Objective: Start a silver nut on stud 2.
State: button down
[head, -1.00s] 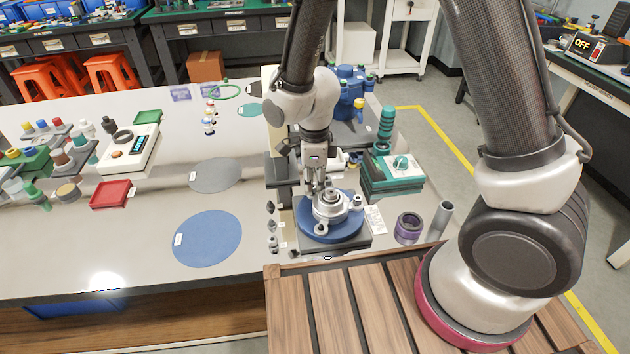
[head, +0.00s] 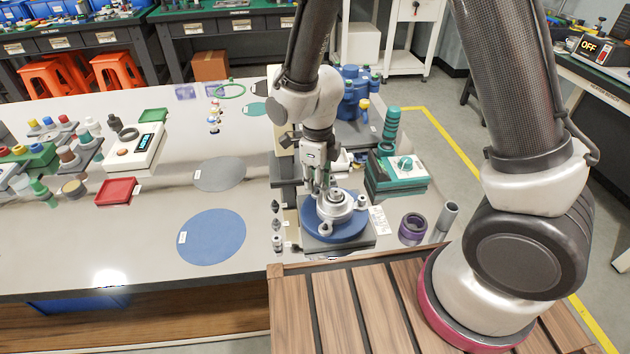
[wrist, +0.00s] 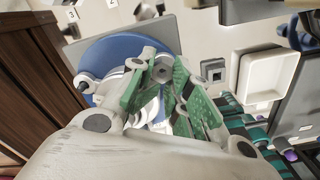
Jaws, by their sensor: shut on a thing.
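The test fixture is a silver flanged housing (head: 335,207) on a round blue plate (head: 308,226), which also shows in the wrist view (wrist: 95,58). Round silver fittings stand on its rim at the right (head: 361,201) and front (head: 325,230). My gripper (head: 320,190) points down at the back-left part of the housing. In the wrist view my gripper's green-padded fingers (wrist: 165,72) are close together over the housing, shut on a small grey piece that looks like the silver nut. The fingers mostly hide it. Stud 2 and any thread contact are hidden.
Several small dark and silver parts (head: 277,222) stand in a row left of the fixture. A teal-and-white device (head: 400,172), a purple ring (head: 413,228) and a grey tube (head: 446,216) stand to the right. The bench is clear around the flat blue disc (head: 211,237).

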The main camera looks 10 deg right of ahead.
jog(key=shift+w+r, duration=0.1)
jog(key=shift+r, duration=1.65)
